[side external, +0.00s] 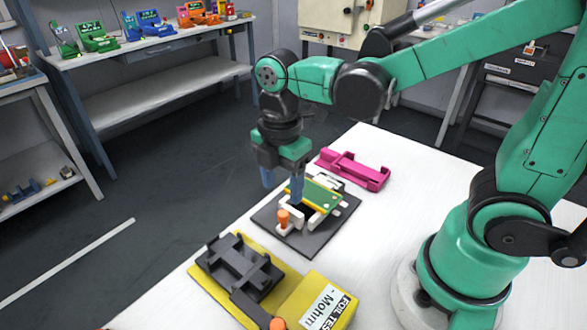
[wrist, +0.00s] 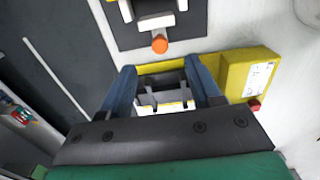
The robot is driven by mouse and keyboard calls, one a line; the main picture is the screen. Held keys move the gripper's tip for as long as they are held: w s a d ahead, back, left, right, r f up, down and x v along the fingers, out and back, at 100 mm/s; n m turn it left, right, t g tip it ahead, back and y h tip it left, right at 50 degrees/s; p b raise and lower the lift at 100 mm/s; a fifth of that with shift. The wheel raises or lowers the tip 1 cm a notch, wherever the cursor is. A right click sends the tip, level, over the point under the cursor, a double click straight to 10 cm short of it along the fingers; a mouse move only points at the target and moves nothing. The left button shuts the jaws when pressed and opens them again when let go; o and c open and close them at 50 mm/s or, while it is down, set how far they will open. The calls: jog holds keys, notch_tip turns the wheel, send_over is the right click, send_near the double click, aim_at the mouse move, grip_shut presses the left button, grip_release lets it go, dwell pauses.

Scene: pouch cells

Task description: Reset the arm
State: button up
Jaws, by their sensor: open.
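My gripper (side external: 282,186) points down above the far-left side of the dark base plate (side external: 318,243), and its blue fingers stand apart. One finger overlaps the fixture in the side view, so I cannot tell its exact height. In the wrist view my gripper (wrist: 160,68) is open, with nothing seen held between the fingers. On the dark plate, a green board with yellow edges (side external: 322,197) lies tilted on white supports, beside an orange knob (side external: 283,217). The wrist view shows the orange knob (wrist: 160,44) ahead of the fingers.
A yellow fixture (side external: 297,298) with a black cradle (side external: 240,265) and a printed label stands at the table's near edge. A pink fixture (side external: 360,170) lies at the back. The white table (side external: 400,190) is clear to the right, before my base. Shelves with coloured fixtures stand behind.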

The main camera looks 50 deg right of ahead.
jog(key=shift+d+r+m, duration=0.2)
jog(key=shift+m, duration=0.4)
jog(key=d+r+m+t, duration=0.1)
jog(key=m+t, duration=0.1)
jog(key=m, duration=0.3)
jog(key=d+r+m+t, duration=0.1)
jog(key=m+t, duration=0.1)
jog(key=m, duration=0.4)
jog(key=d+r+m+t, duration=0.1)
jog(key=d+m+t, duration=0.1)
jog(key=m, duration=0.3)
jog(key=shift+s+r+m+t, duration=0.15)
jog(key=shift+r+m+t, duration=0.2)
jog(key=shift+t, duration=0.25)
